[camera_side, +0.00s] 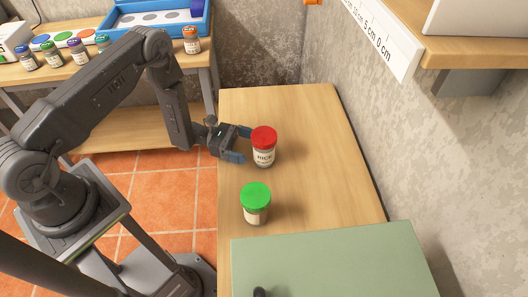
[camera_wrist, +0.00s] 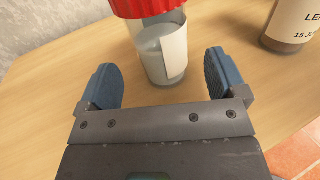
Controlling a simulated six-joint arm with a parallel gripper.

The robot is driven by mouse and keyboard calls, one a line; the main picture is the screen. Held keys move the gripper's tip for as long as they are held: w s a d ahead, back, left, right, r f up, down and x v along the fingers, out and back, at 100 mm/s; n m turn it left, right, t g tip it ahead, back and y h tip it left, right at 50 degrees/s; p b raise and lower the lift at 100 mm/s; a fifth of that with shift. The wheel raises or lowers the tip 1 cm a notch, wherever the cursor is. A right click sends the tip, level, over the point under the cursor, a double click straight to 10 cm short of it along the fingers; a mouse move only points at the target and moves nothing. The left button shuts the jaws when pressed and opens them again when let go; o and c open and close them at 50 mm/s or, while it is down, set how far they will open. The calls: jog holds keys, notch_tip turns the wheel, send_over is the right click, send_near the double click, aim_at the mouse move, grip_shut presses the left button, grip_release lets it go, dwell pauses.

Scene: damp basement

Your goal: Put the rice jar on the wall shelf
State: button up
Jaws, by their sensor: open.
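The rice jar (camera_side: 264,154) has a red lid and a white label reading RICE, and it stands upright on the wooden table. In the wrist view the jar (camera_wrist: 160,55) is just ahead of the fingers, centred between them, with its lid cut off by the top edge. My gripper (camera_side: 242,144) is open at table level, its two blue fingers pointing at the jar's left side. In the wrist view the gripper (camera_wrist: 160,85) holds nothing. The wall shelf (camera_side: 480,54) is a wooden board at the upper right, high on the grey wall.
A green-lidded jar (camera_side: 255,203) stands nearer the camera; its label shows in the wrist view (camera_wrist: 292,25). A white object (camera_side: 475,17) is on the shelf, beside a ruler strip (camera_side: 385,40). A green surface (camera_side: 330,262) is in front. Several small jars line the back bench (camera_side: 120,66).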

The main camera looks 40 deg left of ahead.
aim_at(264, 140)
jog(key=shift+x, duration=3)
jog(key=shift+c, duration=0.5)
jog(key=c, duration=1.2)
jog(key=shift+r, duration=0.15)
jog(key=shift+r, duration=0.55)
notch_tip(264, 140, up, 3)
jog(key=shift+f, duration=0.1)
jog(key=s+a+r, duration=0.1)
jog(key=a+r, duration=0.1)
jog(key=a, duration=0.1)
jog(key=a+r, duration=0.2)
jog(key=a, duration=0.2)
jog(key=s+a+r, duration=0.1)
jog(key=a+r, duration=0.2)
jog(key=a, duration=0.1)
jog(key=shift+s+a, duration=0.2)
jog(key=shift+s, duration=0.2)
